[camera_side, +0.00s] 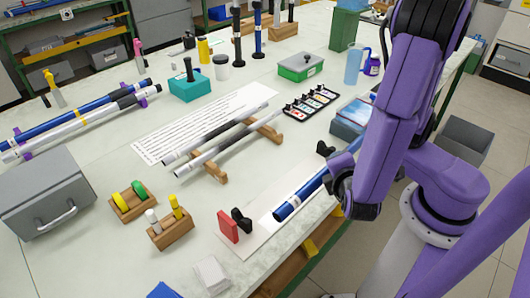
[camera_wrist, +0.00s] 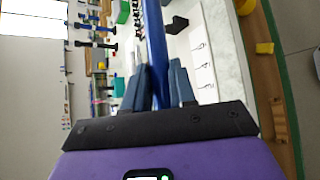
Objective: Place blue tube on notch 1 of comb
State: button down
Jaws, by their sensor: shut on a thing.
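The blue tube (camera_side: 303,192) has a dark end and a pale band near its lower left end. My gripper (camera_side: 345,185) is shut on it; the arm hides its far part in the side view. In the wrist view the tube (camera_wrist: 154,40) runs up from between the fingers of my gripper (camera_wrist: 159,90). The tube is beside the black supports, over or near the white board's right edge; its height is unclear. Two notched wooden bars (camera_side: 268,131) carry two grey-and-white tubes (camera_side: 215,135). Which part is the comb, and its notch 1, I cannot tell.
A white board (camera_side: 268,215) bears black supports (camera_side: 242,221) and a red block (camera_side: 228,227). More blue and white tubes (camera_side: 85,117) lie at left on purple holders. A label tray (camera_side: 311,103) and a blue box (camera_side: 352,118) stand behind. The table's front edge is close.

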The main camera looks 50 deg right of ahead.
jog(key=w, duration=1.6)
jog(key=w+f, duration=0.3)
jog(key=w, duration=0.1)
jog(key=w+a+f, duration=0.1)
jog(key=w+f, duration=0.2)
jog(key=w, duration=0.1)
jog(key=w+a+f, duration=0.1)
jog(key=w+f, duration=0.3)
jog(key=w, duration=0.1)
jog(key=shift+a, duration=0.1)
jog(key=shift+w+f, duration=0.15)
jog(key=shift+f, duration=0.75)
jog(key=shift+w+f, duration=0.1)
jog(key=shift+f, duration=0.8)
jog(key=shift+f, duration=0.15)
jog(key=c, duration=0.9)
grip_release()
